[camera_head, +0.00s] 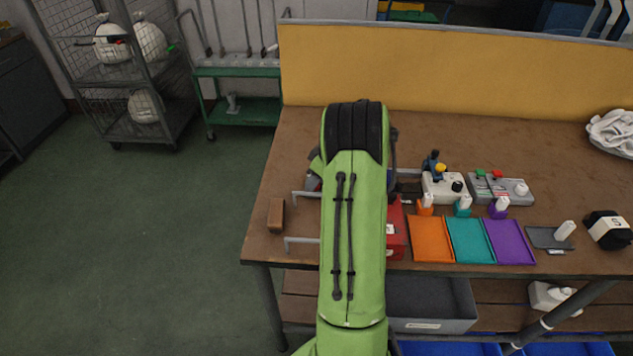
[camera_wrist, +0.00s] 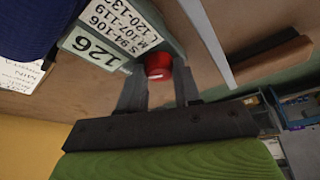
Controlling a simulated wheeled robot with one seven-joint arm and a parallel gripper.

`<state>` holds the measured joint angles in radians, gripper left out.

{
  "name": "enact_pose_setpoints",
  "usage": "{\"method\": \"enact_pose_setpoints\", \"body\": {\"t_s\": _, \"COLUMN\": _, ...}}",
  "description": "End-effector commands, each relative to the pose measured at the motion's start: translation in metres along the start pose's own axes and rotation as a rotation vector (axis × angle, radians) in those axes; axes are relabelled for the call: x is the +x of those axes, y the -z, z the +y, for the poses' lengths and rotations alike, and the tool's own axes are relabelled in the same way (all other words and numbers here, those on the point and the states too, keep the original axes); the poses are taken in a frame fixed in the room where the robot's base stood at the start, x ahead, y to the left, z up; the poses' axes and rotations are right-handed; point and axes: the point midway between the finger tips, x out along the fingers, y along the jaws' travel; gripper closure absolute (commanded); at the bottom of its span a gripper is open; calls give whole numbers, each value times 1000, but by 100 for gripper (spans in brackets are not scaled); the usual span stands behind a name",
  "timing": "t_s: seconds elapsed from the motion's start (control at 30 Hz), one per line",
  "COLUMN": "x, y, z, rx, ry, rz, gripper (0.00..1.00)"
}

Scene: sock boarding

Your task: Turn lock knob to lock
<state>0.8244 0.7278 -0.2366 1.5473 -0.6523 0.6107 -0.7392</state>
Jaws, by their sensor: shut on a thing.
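In the wrist view, a round red knob (camera_wrist: 158,66) sits at the end of a grey-green part with white number labels (camera_wrist: 100,40). My gripper (camera_wrist: 160,78) has its two dark fingers on either side of the knob and is shut on it. Whether the knob is turned cannot be told from this view. In the head view my green arm reaches over the bench and hides my gripper and the knob. A red box (camera_head: 398,240) shows partly beside the arm.
The workbench (camera_head: 270,185) carries a brown block (camera_head: 276,215) at left. Orange (camera_head: 432,240), teal (camera_head: 470,241) and purple (camera_head: 509,242) trays lie right of the arm, with control boxes (camera_head: 440,188) behind. A dark blue thing (camera_wrist: 35,25) is close in the wrist view. A yellow panel (camera_head: 450,85) closes the back.

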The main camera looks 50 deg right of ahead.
Motion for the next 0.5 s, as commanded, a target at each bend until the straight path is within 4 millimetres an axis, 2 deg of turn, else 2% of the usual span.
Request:
{"method": "enact_pose_setpoints", "body": {"t_s": 0.23, "x": 0, "y": 1, "z": -1, "rx": 118, "ry": -50, "rz": 1, "gripper": 97}}
{"method": "enact_pose_setpoints", "body": {"t_s": 0.5, "x": 0, "y": 1, "z": -1, "rx": 175, "ry": -74, "rz": 1, "gripper": 97}}
